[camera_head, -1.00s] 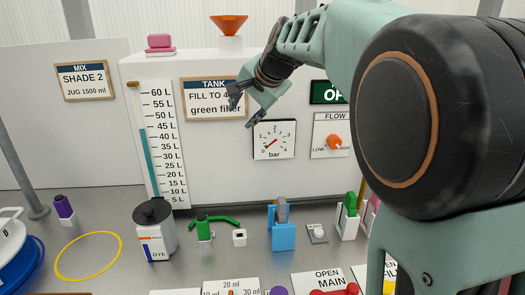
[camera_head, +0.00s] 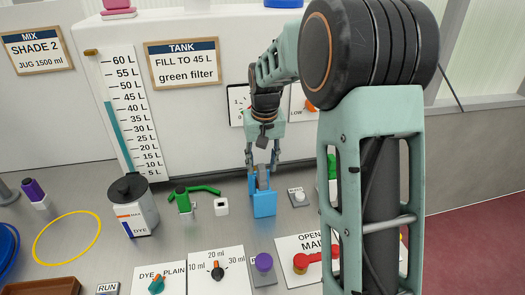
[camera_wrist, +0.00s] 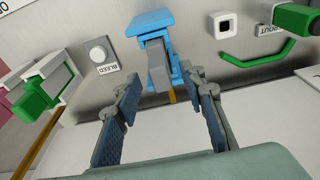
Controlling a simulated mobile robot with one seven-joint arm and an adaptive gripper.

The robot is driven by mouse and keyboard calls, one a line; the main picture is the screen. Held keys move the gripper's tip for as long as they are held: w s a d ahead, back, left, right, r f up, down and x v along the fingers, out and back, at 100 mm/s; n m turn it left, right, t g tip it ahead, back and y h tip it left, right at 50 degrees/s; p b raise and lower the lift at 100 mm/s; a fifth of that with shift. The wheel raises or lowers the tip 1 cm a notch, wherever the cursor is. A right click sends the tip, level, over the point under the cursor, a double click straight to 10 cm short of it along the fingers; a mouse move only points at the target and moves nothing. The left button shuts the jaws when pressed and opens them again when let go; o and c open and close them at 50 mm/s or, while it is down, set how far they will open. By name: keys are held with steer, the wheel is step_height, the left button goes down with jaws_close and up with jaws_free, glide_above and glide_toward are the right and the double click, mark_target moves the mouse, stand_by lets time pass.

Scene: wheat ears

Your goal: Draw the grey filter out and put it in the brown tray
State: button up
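The grey filter (camera_head: 263,178) stands in a blue holder (camera_head: 264,204) on the grey counter, its upper part sticking out of the top. In the wrist view the grey filter (camera_wrist: 158,72) and the blue holder (camera_wrist: 152,22) are at the upper middle, just beyond the fingertips. My gripper (camera_head: 262,170) is open, pointing down over the holder, with a finger to either side of the filter. In the wrist view my gripper (camera_wrist: 165,88) shows a wide gap with nothing held. I cannot tell whether a finger touches the filter. The brown tray (camera_head: 45,288) is partly visible at the lower left edge.
A green-handled part (camera_head: 183,200) and a small white block (camera_head: 221,206) stand left of the holder. A BLEED button (camera_head: 299,197) is close on its right.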

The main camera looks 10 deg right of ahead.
steer(key=shift+w+f, duration=0.15)
steer(key=shift+f, duration=0.7)
steer(key=shift+w+f, duration=0.1)
steer(key=shift+f, duration=0.75)
jaws_close()
steer(key=c, duration=0.7)
jaws_free()
jaws_close()
steer(key=shift+r+p, duration=0.5)
steer(key=shift+r, duration=0.15)
